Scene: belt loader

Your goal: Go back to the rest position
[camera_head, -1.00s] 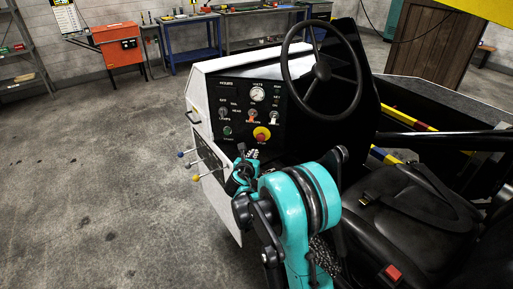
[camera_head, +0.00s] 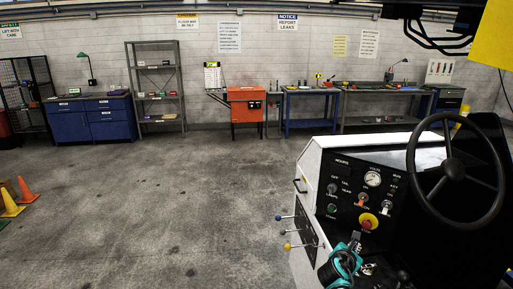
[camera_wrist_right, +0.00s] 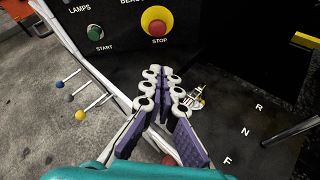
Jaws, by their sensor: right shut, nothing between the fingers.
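My right gripper (camera_head: 357,246) is low in the head view, in front of the loader's control panel (camera_head: 345,180). In the right wrist view its two fingers (camera_wrist_right: 164,76) are together and empty. They point toward the panel, below the red and yellow stop button (camera_wrist_right: 157,22) and right of the green start button (camera_wrist_right: 95,32). I see no contact with either button. The stop button also shows in the head view (camera_head: 368,221). Most of my right arm is out of the head view. My left gripper is not in view.
The steering wheel (camera_head: 455,170) stands right of the panel. Levers with coloured knobs (camera_head: 288,246) stick out from the console's left side. A gear selector lever (camera_wrist_right: 292,132) is right of the fingers. Open floor (camera_head: 170,210) lies left; cones (camera_head: 12,200) stand at far left.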

